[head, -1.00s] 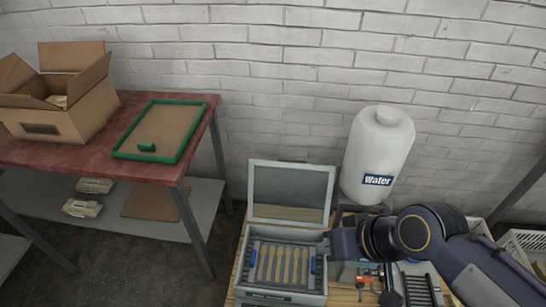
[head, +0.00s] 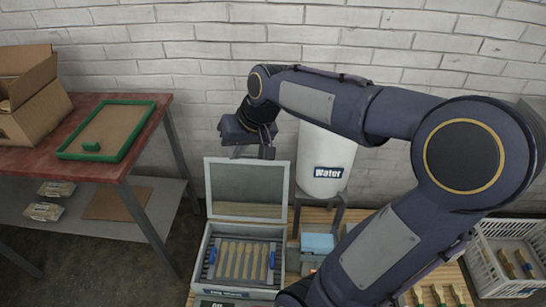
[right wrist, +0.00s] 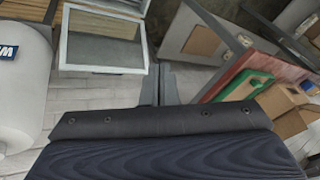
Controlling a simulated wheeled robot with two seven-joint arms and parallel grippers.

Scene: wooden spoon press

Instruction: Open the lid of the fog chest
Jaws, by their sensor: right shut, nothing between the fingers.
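The fog chest (head: 210,262) is a grey box in the lower middle of the head view. Its framed lid (head: 209,190) stands upright at the back, so the chest is open. A rack with several wooden spoons (head: 243,260) lies inside. My right gripper (head: 252,151) is shut and empty, at the top edge of the lid; I cannot tell if it touches. In the right wrist view the lid (right wrist: 105,47) is beside the fingers (right wrist: 159,88). My left gripper is not in view.
A white water tank (head: 326,165) stands behind and right of the chest, close to my right arm. A blue box (head: 318,243) sits right of the chest. A red table (head: 85,170) with a green-rimmed tray (head: 110,125) is at left. A white crate (head: 500,285) is at far right.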

